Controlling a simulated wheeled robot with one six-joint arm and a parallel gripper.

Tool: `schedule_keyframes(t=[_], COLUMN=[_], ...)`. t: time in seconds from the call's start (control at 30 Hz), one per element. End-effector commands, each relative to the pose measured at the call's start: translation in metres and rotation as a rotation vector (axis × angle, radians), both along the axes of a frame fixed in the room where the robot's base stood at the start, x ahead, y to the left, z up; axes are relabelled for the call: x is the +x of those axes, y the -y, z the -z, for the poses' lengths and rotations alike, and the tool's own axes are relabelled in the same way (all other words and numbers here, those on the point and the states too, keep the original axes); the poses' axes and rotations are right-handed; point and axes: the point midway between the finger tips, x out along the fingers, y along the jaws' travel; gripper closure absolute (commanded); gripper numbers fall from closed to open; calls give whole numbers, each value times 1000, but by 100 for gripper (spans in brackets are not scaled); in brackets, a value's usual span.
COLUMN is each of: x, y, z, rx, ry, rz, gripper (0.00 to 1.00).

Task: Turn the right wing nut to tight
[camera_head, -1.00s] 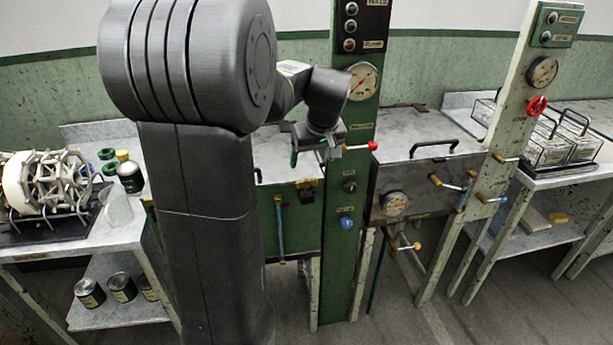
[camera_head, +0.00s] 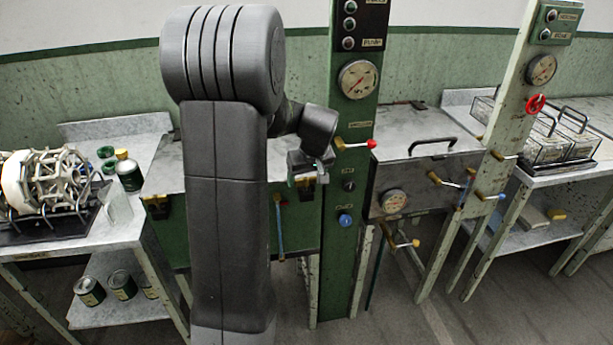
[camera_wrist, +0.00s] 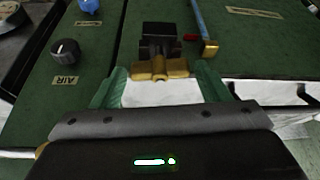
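The right wing nut is a small brass piece (camera_wrist: 160,70) on a black clamp block (camera_wrist: 160,40) at the green basin's front. It also shows in the head view (camera_head: 306,190), just below my gripper (camera_head: 307,175) and partly hidden. In the wrist view my gripper (camera_wrist: 160,88) has its two green fingers apart, one on each side of the brass wings. A gap shows between each finger and the wing nut, so it is not gripped. The left clamp (camera_head: 158,207) is at the basin's left end.
A black AIR knob (camera_wrist: 66,51) is near in the wrist view. A blue-handled lever (camera_head: 279,228) hangs beside the clamp.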

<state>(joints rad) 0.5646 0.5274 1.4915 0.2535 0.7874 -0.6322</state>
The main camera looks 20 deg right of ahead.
Motion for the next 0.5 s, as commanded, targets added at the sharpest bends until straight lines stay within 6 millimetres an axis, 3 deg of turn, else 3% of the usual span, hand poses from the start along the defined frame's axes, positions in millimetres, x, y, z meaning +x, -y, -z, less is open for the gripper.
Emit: schedule_keyframes(t=[0.03,0.17,0.5], x=[0,0,0], y=[0,0,-1], z=[0,0,0], rx=[0,0,0], ry=[0,0,0], rz=[0,0,100], gripper=[42,65,65])
